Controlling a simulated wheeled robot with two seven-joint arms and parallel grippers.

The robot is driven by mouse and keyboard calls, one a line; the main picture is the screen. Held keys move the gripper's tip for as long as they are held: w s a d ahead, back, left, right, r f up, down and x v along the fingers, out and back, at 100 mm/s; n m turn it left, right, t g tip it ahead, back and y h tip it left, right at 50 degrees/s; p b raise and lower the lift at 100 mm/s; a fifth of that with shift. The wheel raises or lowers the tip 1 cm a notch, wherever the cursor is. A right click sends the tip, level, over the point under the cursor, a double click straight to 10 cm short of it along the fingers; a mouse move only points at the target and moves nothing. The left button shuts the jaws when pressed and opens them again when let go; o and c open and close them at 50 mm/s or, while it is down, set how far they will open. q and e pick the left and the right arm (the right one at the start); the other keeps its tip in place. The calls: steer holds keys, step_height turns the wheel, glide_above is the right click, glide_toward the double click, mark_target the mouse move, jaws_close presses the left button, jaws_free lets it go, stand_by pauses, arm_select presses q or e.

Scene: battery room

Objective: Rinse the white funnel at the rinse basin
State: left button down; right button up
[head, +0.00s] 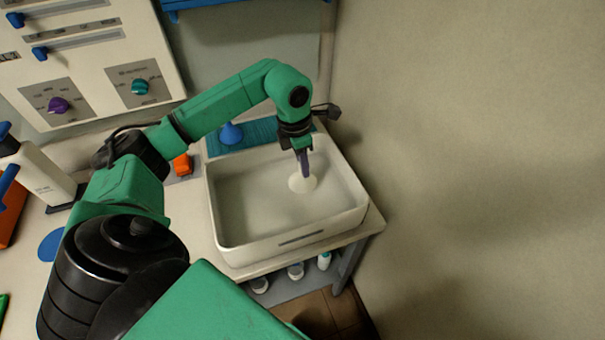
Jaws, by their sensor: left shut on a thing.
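The white funnel (301,184) is inside the white rinse basin (226,221), toward its right side. My left gripper (304,166) points down over the basin and is shut on the funnel. The fingers hide the funnel's upper part. I cannot tell whether the funnel touches the basin floor. My right gripper is not in view.
A blue funnel (231,133) stands on a teal mat (258,133) behind the basin. An orange object (182,165) is left of the basin. A control panel (90,60) with knobs is at the upper left. Bottles (296,270) stand on a lower shelf. A wall (480,150) bounds the right.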

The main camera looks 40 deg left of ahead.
arm_select(q)
steer(key=shift+r+p, duration=2.5)
steer(key=shift+r, duration=1.3)
step_height(320, 180, up, 4)
steer(key=p, duration=0.3)
